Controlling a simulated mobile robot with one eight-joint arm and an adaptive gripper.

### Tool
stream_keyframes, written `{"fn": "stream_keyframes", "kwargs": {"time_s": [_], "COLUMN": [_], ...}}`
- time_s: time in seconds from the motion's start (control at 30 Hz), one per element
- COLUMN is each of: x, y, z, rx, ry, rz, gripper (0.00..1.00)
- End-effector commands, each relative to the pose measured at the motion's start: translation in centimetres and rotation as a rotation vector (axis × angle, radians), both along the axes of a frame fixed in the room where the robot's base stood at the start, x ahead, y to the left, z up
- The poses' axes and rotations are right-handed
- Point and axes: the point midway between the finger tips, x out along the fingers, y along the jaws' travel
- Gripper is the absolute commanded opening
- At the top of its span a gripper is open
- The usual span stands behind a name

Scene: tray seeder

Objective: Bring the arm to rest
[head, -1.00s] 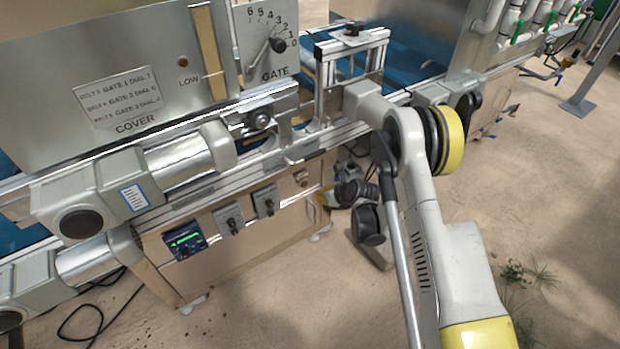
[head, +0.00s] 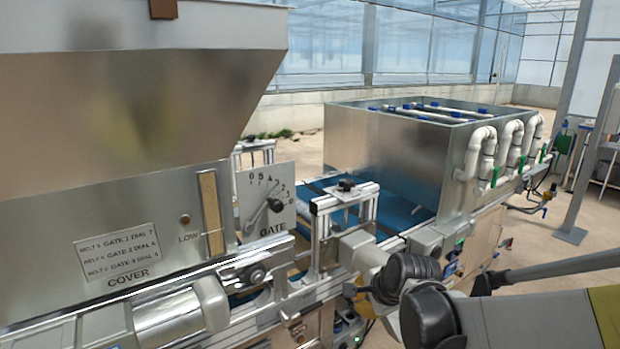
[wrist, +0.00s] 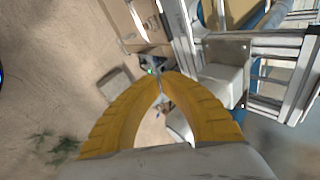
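My gripper (wrist: 161,84) shows in the wrist view with two ribbed yellow fingers. The fingers curve inward and their tips meet, with nothing seen held between them. Beyond the tips are the sandy floor and the side of the seeder. In the head view my arm reaches in from the lower right, in front of the seeder line.
The hopper (head: 120,110) and gate dial (head: 266,200) stand at left. A metal frame (head: 343,215) spans the blue belt (head: 400,215). A steel box with white pipes (head: 480,150) is behind. A grey post (head: 590,140) stands right. Bare floor (wrist: 45,75) shows in the wrist view.

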Motion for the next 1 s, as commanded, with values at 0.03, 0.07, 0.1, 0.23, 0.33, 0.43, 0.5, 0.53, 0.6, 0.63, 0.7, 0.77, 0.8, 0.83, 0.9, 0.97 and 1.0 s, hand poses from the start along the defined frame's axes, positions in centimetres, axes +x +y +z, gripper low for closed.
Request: {"fn": "stream_keyframes", "kwargs": {"time_s": [0.03,0.07,0.1,0.23,0.33,0.43,0.5,0.53,0.6,0.63,0.7,0.77,0.8,0.83,0.9,0.97,1.0], "x": [-2.1,-3.2,-4.7,-9.8,-13.8,-17.6,-19.8,-20.6,-22.1,-22.6,-23.5,-23.9,-24.0,-24.1,-24.1,-24.1,-24.1], "y": [-0.7,-1.1,-1.6,-3.2,-4.4,-5.4,-6.0,-6.2,-6.6,-6.8,-7.0,-7.2,-7.2,-7.2,-7.2,-7.2,-7.2], "z": [1.5,2.3,3.2,5.5,6.4,6.7,6.6,6.5,6.2,6.1,5.9,5.8,5.8,5.8,5.8,5.8,5.8], "rx": [-0.068,-0.113,-0.171,-0.364,-0.509,-0.645,-0.726,-0.757,-0.815,-0.836,-0.872,-0.890,-0.897,-0.900,-0.903,-0.902,-0.901], "ry": [-0.016,-0.026,-0.038,-0.070,-0.087,-0.098,-0.102,-0.103,-0.104,-0.105,-0.104,-0.104,-0.104,-0.104,-0.105,-0.105,-0.105], "rz": [0.065,0.109,0.166,0.357,0.506,0.650,0.739,0.773,0.839,0.862,0.903,0.925,0.932,0.936,0.939,0.939,0.938], "gripper": [0.00,0.00,0.00,0.00,0.00,0.00,0.00,0.00,0.00,0.00,0.00,0.00,0.00,0.00,0.00,0.00,0.00]}}
